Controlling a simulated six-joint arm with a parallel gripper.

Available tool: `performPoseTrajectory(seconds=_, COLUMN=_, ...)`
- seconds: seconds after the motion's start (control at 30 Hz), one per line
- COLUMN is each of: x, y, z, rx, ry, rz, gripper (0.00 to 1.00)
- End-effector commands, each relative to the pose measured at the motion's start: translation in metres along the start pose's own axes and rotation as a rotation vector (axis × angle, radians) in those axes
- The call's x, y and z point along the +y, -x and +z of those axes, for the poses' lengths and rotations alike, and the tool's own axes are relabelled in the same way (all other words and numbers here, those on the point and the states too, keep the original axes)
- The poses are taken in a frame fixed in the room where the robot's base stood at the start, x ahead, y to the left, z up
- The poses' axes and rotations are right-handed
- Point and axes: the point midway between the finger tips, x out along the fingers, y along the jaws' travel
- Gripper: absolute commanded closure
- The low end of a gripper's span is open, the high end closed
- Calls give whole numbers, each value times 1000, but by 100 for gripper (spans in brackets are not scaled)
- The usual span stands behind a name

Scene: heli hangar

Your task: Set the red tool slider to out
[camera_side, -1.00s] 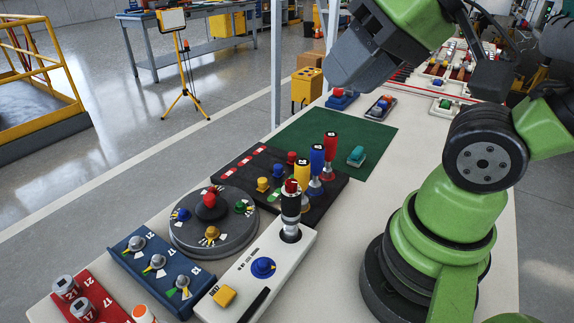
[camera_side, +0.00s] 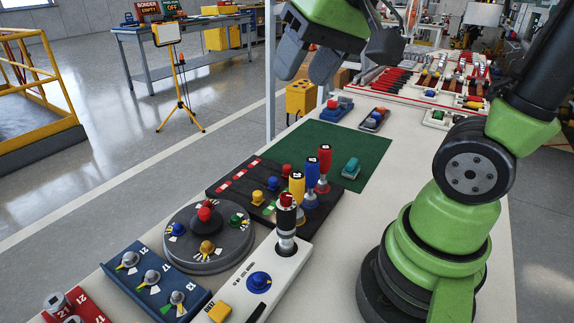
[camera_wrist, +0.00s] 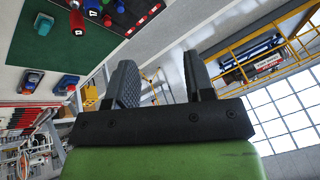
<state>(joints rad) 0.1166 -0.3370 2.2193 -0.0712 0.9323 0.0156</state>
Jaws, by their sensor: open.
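The red slider knob (camera_side: 286,170) sits on the black board (camera_side: 222,191), at the far end of a row with a blue knob (camera_side: 273,183) and a yellow knob (camera_side: 257,197). White-and-red labels lie on the left side of the row and green ones on the right. The lettering is too small to read. Beside the row stand tools with red (camera_side: 324,153), blue (camera_side: 311,172) and yellow (camera_side: 297,183) handles. My gripper (camera_side: 306,72) is open and empty, high above and beyond the board; its two fingers (camera_wrist: 158,72) stand apart in the wrist view.
The green mat (camera_side: 330,138) holds a teal item (camera_side: 351,168). A round dial plate (camera_side: 208,240), a blue panel (camera_side: 160,280) and a white box (camera_side: 262,265) with an upright red-and-black handle (camera_side: 287,215) stand nearer. Air around my gripper is clear.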

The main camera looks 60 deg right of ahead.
Motion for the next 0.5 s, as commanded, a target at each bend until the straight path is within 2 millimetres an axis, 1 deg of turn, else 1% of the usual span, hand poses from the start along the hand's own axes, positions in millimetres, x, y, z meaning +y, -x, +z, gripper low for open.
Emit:
performPoseTrajectory(seconds=0.03, x=4, y=-12, z=-16, rx=-30, ry=-28, rz=35, gripper=52)
performPoseTrajectory(seconds=0.1, x=11, y=-29, z=-37, rx=-64, ry=-60, rz=77, gripper=52)
performPoseTrajectory(seconds=0.17, x=19, y=-45, z=-53, rx=-93, ry=-88, rz=112, gripper=52)
performPoseTrajectory(seconds=0.2, x=25, y=-57, z=-64, rx=-113, ry=-107, rz=134, gripper=52)
performPoseTrajectory(seconds=0.27, x=37, y=-76, z=-77, rx=-143, ry=-135, rz=167, gripper=52)
performPoseTrajectory(seconds=0.3, x=46, y=-90, z=-85, rx=-164, ry=-153, rz=188, gripper=52)
performPoseTrajectory(seconds=0.37, x=60, y=-111, z=-95, rx=-197, ry=-182, rz=219, gripper=52)
performPoseTrajectory(seconds=0.4, x=71, y=-126, z=-100, rx=-217, ry=-201, rz=239, gripper=52)
performPoseTrajectory(seconds=0.5, x=97, y=-159, z=-108, rx=-265, ry=-241, rz=281, gripper=52)
